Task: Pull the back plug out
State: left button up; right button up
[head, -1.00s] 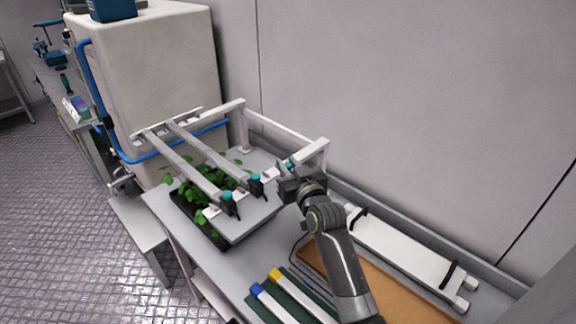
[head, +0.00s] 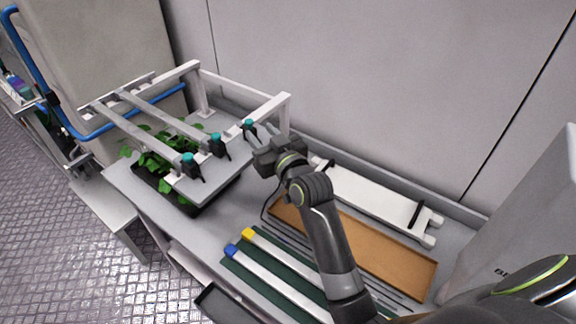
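The back plug (head: 248,127) has a teal cap and a dark body. The middle plug (head: 216,145) and front plug (head: 189,164) look alike and are at the ends of two other rails. My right gripper (head: 258,142) is just right of and below the back plug, very close to it. Its fingers are small and dark against the plug, so I cannot tell whether they touch it or how far apart they are. My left gripper is out of view.
A dark planter (head: 203,205) with green plants sits under the rails. A brown tray (head: 385,254), a white bar (head: 370,197) and a green mat (head: 262,283) with blue- and yellow-ended strips lie right and front. A wall (head: 400,90) stands behind.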

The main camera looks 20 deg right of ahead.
jog(key=s+d+b, duration=0.2)
jog(key=s+b, duration=0.1)
jog(key=s, duration=0.7)
jog(key=shift+s, duration=0.4)
jog(key=shift+d, duration=0.1)
